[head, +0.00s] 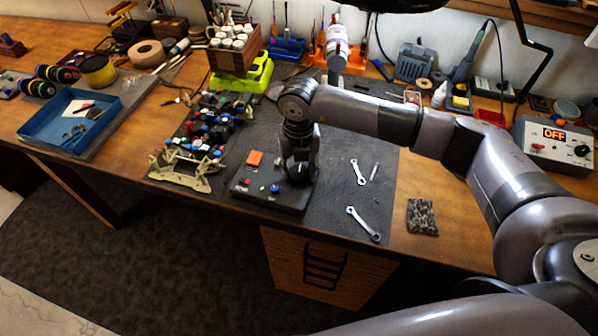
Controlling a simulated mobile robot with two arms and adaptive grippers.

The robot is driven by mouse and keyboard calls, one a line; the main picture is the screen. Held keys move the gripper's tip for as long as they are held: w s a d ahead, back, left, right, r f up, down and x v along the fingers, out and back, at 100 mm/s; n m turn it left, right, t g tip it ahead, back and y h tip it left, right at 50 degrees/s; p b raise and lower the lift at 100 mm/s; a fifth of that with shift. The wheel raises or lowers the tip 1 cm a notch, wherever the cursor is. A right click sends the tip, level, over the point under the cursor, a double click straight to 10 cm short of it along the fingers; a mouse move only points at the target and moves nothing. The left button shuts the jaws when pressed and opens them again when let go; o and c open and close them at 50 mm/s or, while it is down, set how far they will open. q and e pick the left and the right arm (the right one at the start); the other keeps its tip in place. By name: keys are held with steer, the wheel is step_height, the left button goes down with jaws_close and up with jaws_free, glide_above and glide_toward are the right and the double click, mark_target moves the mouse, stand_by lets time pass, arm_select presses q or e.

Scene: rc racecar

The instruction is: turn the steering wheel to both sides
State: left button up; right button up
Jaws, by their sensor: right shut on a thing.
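My right gripper (300,163) reaches down onto a black control box (250,204) near the front of the workbench. It is shut on a dark part on top of the box, which I take to be the steering wheel; the gripper hides most of it, so its angle cannot be told. My left gripper is out of view.
Wrenches (362,224) lie on the dark mat right of the box. A blue tray (62,127) stands at the left, a power supply reading OFF (553,148) at the right. Bottles in a wooden holder (232,57) and tools line the back.

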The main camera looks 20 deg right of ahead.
mark_target(299, 172)
steer(key=n+b, duration=0.5)
steer(key=shift+f+b, duration=0.2)
steer(key=shift+b, duration=0.1)
steer(key=shift+r+n+b, duration=0.2)
steer(key=shift+n+b, duration=0.9)
steer(key=o, duration=1.1)
steer(key=shift+o, duration=0.2)
steer(key=shift+r, duration=0.15)
step_height(299, 172, up, 12)
